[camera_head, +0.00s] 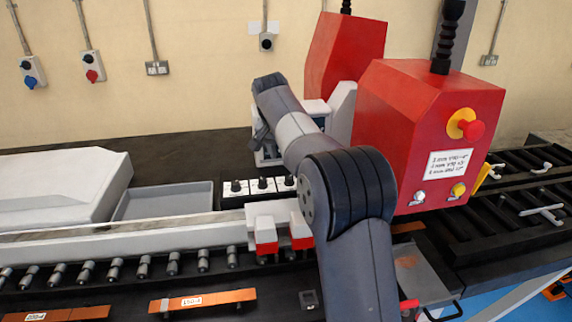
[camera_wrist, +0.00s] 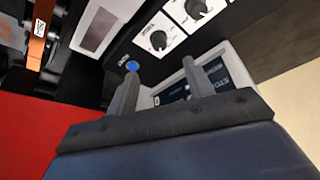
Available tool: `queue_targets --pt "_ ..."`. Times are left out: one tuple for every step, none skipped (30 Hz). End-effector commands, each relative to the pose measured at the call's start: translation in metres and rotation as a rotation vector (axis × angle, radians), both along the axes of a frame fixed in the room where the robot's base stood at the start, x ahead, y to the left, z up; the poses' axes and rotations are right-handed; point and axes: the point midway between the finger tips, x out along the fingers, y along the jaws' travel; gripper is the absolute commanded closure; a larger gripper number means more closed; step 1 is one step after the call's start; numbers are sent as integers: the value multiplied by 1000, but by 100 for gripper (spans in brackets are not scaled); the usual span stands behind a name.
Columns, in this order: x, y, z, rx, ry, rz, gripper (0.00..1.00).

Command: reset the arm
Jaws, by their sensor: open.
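My gripper (camera_wrist: 161,68) is open, its two grey fingers apart with nothing held between them. In the wrist view the fingers point toward a dark panel with black knobs on white plates (camera_wrist: 158,40) and a blue button (camera_wrist: 132,66) close to the left fingertip. A white-framed unit with dark labelled faces (camera_wrist: 174,95) shows behind and between the fingers; I cannot tell whether they touch it. In the head view my arm reaches over the bench toward the knob row (camera_head: 262,185), and its wrist mostly hides the gripper.
Red machine housings (camera_head: 430,130) stand right of the arm, one with an emergency stop (camera_head: 466,125). A grey tray (camera_head: 165,201) and white cover (camera_head: 60,185) lie left. Orange bars (camera_head: 203,300) lie in front of the rollers (camera_head: 115,268). Air above the left bench is clear.

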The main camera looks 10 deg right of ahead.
Motion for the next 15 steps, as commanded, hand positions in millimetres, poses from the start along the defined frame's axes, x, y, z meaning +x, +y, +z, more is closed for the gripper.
queue_targets --pt "-1 1 3 -1 -1 0 50" --pt "-1 1 4 0 0 0 50" --pt "-2 1 5 0 0 0 50" --pt "-2 1 6 0 0 0 50" --pt "-2 1 6 0 0 0 50" --pt "-2 1 6 0 0 0 50" --pt "-2 1 6 0 0 0 50" --pt "-2 1 6 0 0 0 50" --pt "-2 1 6 0 0 0 50" --pt "-2 1 6 0 0 0 50" --pt "-2 1 6 0 0 0 50" --pt "-2 1 6 0 0 0 50" --pt "-2 1 5 0 0 0 50" --pt "-2 1 4 0 1 0 50" --pt "-1 0 2 0 1 0 50"
